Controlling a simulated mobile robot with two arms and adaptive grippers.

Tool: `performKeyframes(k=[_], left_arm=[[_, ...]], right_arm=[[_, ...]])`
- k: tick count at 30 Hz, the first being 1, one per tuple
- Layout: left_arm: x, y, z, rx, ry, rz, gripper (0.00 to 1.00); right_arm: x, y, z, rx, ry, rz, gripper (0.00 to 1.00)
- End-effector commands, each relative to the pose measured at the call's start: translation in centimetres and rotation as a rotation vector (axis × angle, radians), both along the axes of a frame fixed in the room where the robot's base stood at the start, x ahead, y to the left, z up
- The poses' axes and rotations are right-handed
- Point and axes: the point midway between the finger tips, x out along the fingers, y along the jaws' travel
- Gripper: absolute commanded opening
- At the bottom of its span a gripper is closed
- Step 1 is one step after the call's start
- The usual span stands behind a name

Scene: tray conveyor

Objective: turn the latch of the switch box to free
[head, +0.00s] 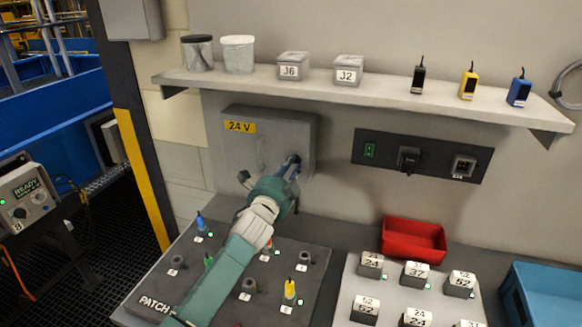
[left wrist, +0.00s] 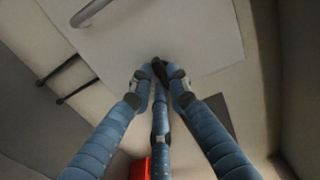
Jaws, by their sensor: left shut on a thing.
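The grey switch box (head: 240,150) with a yellow "24 V" label is on the wall below the shelf in the head view. Its door also shows in the left wrist view (left wrist: 190,35). My left gripper (head: 293,168) is at the lower right of the box front. In the left wrist view my left gripper's (left wrist: 160,80) fingers close around a small black latch (left wrist: 159,66) at the door's edge. The fingers hide much of the latch, so I cannot tell which way it is turned. My right gripper is not in view.
A shelf (head: 385,93) with pots, small boxes and plugs runs above the box. A dark socket panel (head: 380,150) is to its right. Below are the patch board (head: 160,285), a red bin (head: 413,240) and a blue bin (head: 545,295).

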Motion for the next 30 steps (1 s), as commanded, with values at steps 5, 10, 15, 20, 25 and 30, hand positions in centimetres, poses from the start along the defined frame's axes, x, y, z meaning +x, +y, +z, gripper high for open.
performKeyframes(k=[5,10,15,20,25,30], left_arm=[[-0.01,-0.01,-0.07,-0.093,0.030,0.001,0.00],[-0.05,-0.11,-0.06,-0.226,0.074,0.000,0.00],[-0.08,-0.20,-0.05,-0.380,0.124,0.000,0.00],[-0.11,-0.26,-0.05,-0.526,0.172,0.001,0.00],[-0.12,-0.30,-0.03,-0.680,0.222,0.001,0.00],[-0.13,-0.37,0.07,-0.834,0.272,0.001,0.00]], right_arm=[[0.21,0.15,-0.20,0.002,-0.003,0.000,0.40],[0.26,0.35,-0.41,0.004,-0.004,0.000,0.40],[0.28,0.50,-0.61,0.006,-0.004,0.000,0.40],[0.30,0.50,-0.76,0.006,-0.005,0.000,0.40],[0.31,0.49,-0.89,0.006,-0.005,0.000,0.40],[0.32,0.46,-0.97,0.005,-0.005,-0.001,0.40]])
